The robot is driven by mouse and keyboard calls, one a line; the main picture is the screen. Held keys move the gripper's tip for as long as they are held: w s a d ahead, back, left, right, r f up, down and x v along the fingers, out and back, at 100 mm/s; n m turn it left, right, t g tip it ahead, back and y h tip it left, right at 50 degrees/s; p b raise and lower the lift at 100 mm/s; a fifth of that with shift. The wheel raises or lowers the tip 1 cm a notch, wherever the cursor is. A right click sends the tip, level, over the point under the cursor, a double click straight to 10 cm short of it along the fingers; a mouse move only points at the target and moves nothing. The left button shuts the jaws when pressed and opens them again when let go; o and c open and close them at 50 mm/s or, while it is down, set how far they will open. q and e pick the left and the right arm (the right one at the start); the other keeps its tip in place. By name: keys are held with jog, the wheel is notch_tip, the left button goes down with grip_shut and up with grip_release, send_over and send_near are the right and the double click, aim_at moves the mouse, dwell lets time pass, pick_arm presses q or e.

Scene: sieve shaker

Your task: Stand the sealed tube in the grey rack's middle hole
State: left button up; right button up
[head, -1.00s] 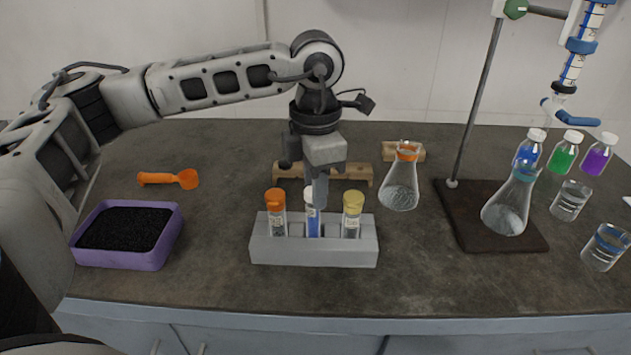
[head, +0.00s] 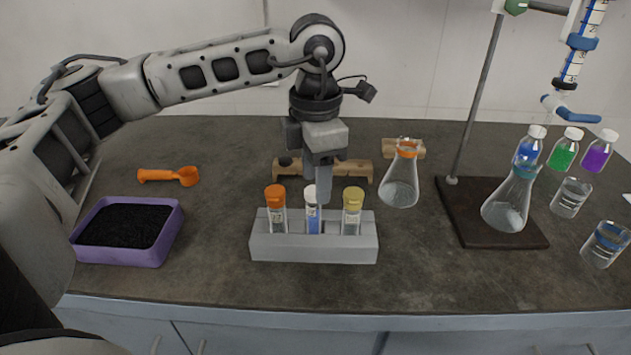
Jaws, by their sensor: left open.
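The grey rack (head: 314,250) stands near the front of the bench with three capped tubes in a row. The tube with the white cap and blue contents (head: 313,222) stands upright in the middle hole. An orange-capped tube (head: 277,218) is in the left hole and a yellow-capped tube (head: 351,220) in the right hole. My left gripper (head: 324,198) is open, pointing down just above and behind the middle tube, with its fingers close to the white cap. Whether a finger touches the cap cannot be told. My right gripper is not in view.
A purple tray of black grains (head: 166,243) and an orange scoop (head: 170,177) lie left. A wooden rack (head: 360,170) is behind my gripper. An orange-rimmed flask (head: 399,190) stands right of the rack, with a burette stand (head: 463,235), bottles and beakers farther right.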

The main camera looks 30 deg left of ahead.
pick_arm(q)
notch_tip(320, 180, up, 10)
jog(key=shift+r, duration=0.25)
jog(key=shift+f, duration=0.1)
dwell(0.5)
